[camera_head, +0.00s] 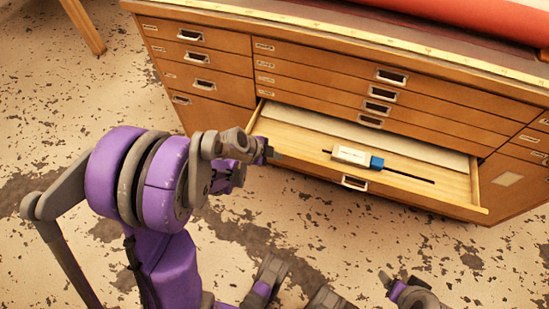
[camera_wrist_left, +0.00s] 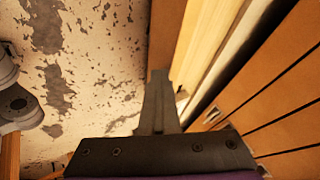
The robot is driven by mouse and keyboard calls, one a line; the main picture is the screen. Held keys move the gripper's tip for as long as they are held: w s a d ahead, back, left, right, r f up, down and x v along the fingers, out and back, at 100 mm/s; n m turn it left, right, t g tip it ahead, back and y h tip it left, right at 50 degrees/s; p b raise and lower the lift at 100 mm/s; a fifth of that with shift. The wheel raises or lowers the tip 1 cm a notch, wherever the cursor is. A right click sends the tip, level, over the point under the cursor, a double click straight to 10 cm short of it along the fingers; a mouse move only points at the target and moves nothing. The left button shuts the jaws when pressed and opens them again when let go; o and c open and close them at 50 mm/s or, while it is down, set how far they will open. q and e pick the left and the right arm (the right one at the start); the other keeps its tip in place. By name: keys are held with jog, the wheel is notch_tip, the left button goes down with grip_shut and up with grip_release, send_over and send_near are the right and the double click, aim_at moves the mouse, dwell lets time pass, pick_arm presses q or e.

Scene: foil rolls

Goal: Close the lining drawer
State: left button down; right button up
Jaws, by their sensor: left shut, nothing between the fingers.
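The open drawer (camera_head: 460,204) is pulled out from the lower middle of the wooden cabinet. Its front has a metal label-frame handle (camera_head: 354,183). Inside lie a pale sheet and a white and blue tool (camera_head: 357,158) on a thin black rod. My left gripper (camera_head: 274,154) is shut and empty at the left front corner of the drawer. In the left wrist view its shut fingers (camera_wrist_left: 158,88) point along the drawer's wooden front edge (camera_wrist_left: 196,45). I cannot tell whether they touch it. My right gripper is not clearly in view.
Several other cabinet drawers (camera_head: 330,70) are shut above and beside the open one. A red roll (camera_head: 480,15) lies on the cabinet top. A wooden leg (camera_head: 84,25) stands at the upper left. The worn floor (camera_head: 330,235) before the drawer is clear, apart from my arm parts.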

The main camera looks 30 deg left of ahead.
pick_arm(q)
jog(key=p, duration=0.1)
send_over(291, 128)
jog(key=shift+a, duration=0.1)
dwell(0.6)
